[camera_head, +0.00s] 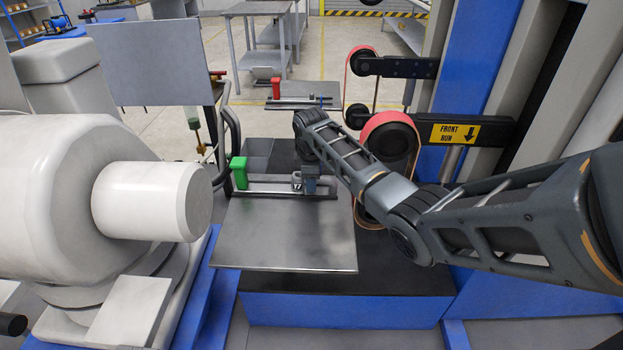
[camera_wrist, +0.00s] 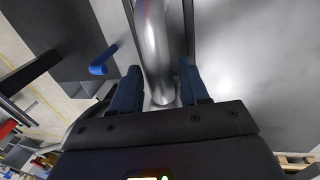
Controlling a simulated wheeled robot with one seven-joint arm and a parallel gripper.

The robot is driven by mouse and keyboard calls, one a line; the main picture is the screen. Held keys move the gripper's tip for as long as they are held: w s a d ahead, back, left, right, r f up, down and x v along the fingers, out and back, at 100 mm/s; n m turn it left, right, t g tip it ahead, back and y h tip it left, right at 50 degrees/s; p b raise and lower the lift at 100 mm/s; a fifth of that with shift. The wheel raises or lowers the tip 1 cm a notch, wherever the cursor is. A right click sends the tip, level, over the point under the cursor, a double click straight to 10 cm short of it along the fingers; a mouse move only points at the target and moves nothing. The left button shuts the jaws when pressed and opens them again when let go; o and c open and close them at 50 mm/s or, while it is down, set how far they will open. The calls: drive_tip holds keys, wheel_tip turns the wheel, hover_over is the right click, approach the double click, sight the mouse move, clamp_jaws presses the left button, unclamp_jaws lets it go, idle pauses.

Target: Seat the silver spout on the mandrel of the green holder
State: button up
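The green holder (camera_head: 239,172) stands at the left end of a rail on the grey metal tray. My gripper (camera_head: 314,185) is low over the right part of that rail, to the right of the green holder and apart from it. The silver spout (camera_head: 297,179) shows as a small bent grey piece beside my gripper. In the wrist view the shiny spout (camera_wrist: 157,52) runs between the two blue-grey fingers of my gripper (camera_wrist: 161,82), which appear closed against its sides. The mandrel cannot be made out.
The grey metal tray (camera_head: 285,240) has a bare front half. A blue peg (camera_wrist: 103,63) stands left of the fingers in the wrist view. A second tray with a red holder (camera_head: 276,88) lies farther back. A large white machine (camera_head: 150,200) bulges at left; belt rollers (camera_head: 390,140) stand right.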

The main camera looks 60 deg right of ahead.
drive_tip(key=shift+o, duration=1.3)
drive_tip(key=shift+f, duration=0.1)
drive_tip(key=v, duration=0.8)
